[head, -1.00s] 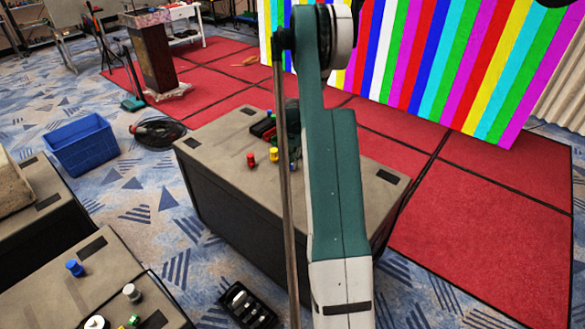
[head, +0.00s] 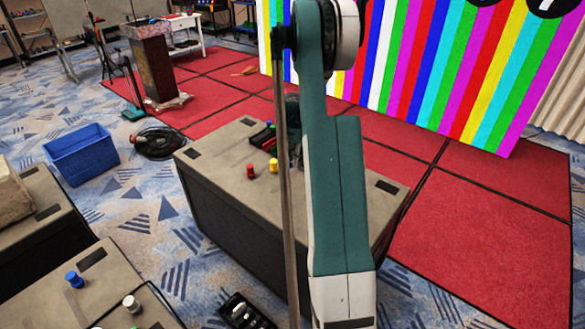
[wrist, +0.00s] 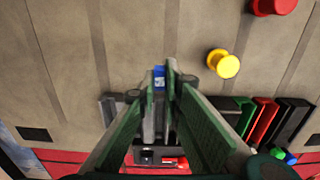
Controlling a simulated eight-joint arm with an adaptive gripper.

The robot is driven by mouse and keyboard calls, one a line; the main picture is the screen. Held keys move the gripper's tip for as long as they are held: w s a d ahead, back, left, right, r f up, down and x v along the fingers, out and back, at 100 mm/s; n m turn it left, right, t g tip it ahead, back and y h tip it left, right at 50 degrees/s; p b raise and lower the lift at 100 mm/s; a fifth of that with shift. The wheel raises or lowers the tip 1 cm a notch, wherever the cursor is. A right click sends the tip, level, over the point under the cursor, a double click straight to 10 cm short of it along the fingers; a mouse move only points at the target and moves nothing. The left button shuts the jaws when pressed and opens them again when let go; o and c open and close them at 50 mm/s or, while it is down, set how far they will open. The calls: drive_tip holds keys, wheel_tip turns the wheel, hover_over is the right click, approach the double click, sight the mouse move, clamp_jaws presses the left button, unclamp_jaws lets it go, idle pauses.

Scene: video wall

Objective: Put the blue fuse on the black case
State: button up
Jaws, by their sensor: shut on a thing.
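In the wrist view my gripper (wrist: 160,76) is shut on a small blue fuse (wrist: 159,82), seen narrowly between the fingertips, over a grey-brown case top. The fingers hide most of it, and I cannot tell if it touches the top. In the head view my arm hides most of the gripper, at the large black case (head: 222,204) with the grey-brown top. Another blue fuse (head: 74,279) stands on a similar case (head: 52,300) at the lower left.
A red fuse (head: 250,171) and a yellow fuse (head: 274,166) stand near the gripper on the large case. A row of dark, green and red items (wrist: 262,120) lies beside it. A blue crate (head: 82,156) and a small black box (head: 243,312) are on the floor.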

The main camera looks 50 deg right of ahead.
drive_tip(key=shift+r, duration=1.1)
drive_tip(key=shift+a, duration=0.1)
drive_tip(key=w+a+f+n, duration=0.1)
drive_tip(key=w+a+n, duration=0.25)
drive_tip(key=a, duration=0.75)
drive_tip(key=w+a+f+n, duration=0.2)
drive_tip(key=w+a+n, duration=0.15)
drive_tip(key=a, duration=0.65)
drive_tip(key=w+a+f+n, duration=0.15)
drive_tip(key=w+a, duration=0.25)
drive_tip(key=a, duration=0.7)
drive_tip(key=s+a+f+n, duration=0.1)
drive_tip(key=a+n, duration=0.3)
drive_tip(key=a, duration=1.1)
drive_tip(key=s+a+f+n, duration=0.2)
drive_tip(key=a+n, duration=0.3)
drive_tip(key=a, duration=1)
drive_tip(key=shift+a, duration=0.15)
drive_tip(key=shift+w, duration=0.1)
